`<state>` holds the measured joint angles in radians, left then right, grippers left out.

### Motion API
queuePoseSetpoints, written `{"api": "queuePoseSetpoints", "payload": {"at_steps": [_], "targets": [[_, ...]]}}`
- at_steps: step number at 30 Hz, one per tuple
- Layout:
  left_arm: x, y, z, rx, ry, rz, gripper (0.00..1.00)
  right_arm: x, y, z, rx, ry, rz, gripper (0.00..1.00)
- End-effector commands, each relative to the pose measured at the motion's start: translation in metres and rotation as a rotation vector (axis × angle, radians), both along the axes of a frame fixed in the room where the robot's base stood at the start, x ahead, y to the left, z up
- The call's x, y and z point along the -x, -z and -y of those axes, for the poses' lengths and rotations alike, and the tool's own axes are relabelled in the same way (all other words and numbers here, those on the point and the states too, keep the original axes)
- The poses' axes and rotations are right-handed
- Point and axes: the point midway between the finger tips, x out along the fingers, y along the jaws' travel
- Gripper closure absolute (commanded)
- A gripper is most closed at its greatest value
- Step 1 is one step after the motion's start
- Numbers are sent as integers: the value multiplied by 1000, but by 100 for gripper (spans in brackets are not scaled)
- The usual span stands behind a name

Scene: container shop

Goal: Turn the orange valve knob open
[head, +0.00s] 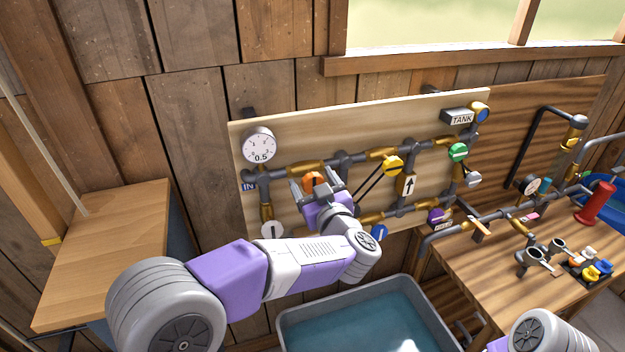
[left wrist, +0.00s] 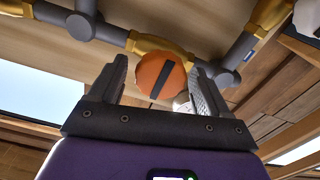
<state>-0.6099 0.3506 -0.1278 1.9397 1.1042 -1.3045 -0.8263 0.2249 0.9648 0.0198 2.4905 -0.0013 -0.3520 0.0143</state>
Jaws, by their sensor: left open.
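The orange valve knob (head: 314,180) is on the pipework of a light wooden board, on the upper brass pipe run. In the left wrist view the orange knob (left wrist: 161,78) is round with a dark bar across its face, tilted from upper right to lower left. My left gripper (head: 316,187) is open in front of it. In the left wrist view its two fingers (left wrist: 160,92) stand one on each side of the knob. I cannot tell whether they touch it. The right gripper does not show; only part of my right arm is at the lower right edge.
The board also carries a pressure gauge (head: 259,146), a yellow knob (head: 392,166), a green knob (head: 458,152) and a blue knob (head: 379,233). A water basin (head: 283,318) is below. A workbench (head: 463,262) with pipes and loose knobs stands right; a wooden cabinet (head: 107,240) stands left.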

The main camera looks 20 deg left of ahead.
Motion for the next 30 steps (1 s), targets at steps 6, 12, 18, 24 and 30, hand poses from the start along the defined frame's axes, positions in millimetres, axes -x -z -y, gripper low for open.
{"api": "queuePoseSetpoints", "payload": {"at_steps": [6,12,18,24,30], "targets": [[-5,0,-3,0,0,1,22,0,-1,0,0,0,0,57],[-5,0,-3,1,0,1,33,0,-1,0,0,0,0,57],[-4,0,-3,1,0,1,64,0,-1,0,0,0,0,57],[-4,0,-3,4,0,3,74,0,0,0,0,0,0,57],[-4,1,-3,43,0,29,75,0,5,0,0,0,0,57]]}}
